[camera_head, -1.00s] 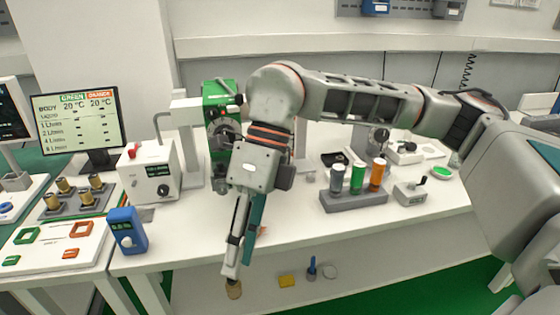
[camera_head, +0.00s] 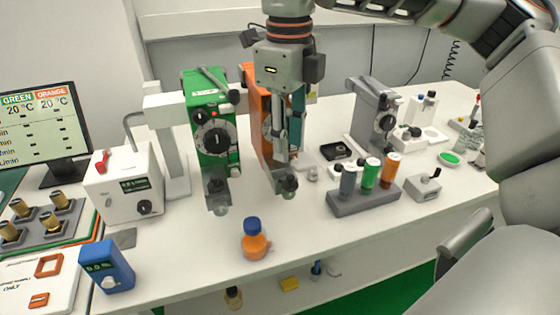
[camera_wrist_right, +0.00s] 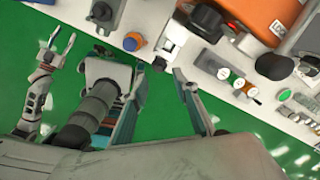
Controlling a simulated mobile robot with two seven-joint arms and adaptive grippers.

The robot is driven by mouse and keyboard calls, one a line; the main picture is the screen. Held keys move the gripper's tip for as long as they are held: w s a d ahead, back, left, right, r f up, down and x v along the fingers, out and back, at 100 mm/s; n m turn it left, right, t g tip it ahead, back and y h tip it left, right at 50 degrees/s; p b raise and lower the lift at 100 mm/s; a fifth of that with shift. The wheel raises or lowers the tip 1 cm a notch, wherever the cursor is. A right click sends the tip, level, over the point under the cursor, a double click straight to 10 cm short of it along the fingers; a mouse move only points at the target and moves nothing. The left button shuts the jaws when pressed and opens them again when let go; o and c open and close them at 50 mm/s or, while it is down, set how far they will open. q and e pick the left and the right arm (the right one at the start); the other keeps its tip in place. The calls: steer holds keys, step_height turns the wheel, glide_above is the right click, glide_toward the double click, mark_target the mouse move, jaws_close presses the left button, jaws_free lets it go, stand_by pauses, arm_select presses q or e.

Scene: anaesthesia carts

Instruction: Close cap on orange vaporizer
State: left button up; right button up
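The orange vaporizer (camera_head: 257,115) stands beside the green vaporizer (camera_head: 208,140). Its dark filler part (camera_head: 288,186) sticks out low at the front; I cannot tell how its cap stands. My right gripper (camera_head: 284,155) hangs pointing down in front of the orange vaporizer and hides part of its dial. In the right wrist view, the right fingers (camera_wrist_right: 160,82) are apart with nothing between them. The orange body (camera_wrist_right: 245,18) shows beyond them at the top. My left gripper (camera_wrist_right: 58,52) shows at left in that view, fingers apart; it is outside the head view.
An orange bottle with a blue cap (camera_head: 255,242) stands on the table near the front. A grey rack (camera_head: 362,198) with coloured bottles is to the right. A blue device (camera_head: 107,268) is at the front left. Bare white table lies around the bottle.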

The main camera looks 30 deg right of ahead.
mark_target(290, 176)
steer(key=shift+s+f, duration=0.2)
steer(key=shift+f, duration=0.4)
steer(key=shift+s+f, duration=0.2)
steer(key=shift+f, duration=0.4)
step_height(290, 176, down, 4)
steer(key=shift+w+d+r+b, duration=0.1)
steer(key=shift+w+r+b, duration=0.1)
steer(key=shift+b, duration=0.15)
steer(key=shift+s+f, duration=0.1)
steer(key=shift+f, duration=0.4)
arm_select(q)
steer(key=shift+s+f, duration=0.6)
steer(key=shift+f, duration=0.05)
arm_select(e)
steer(key=shift+f, duration=0.1)
jaws_close()
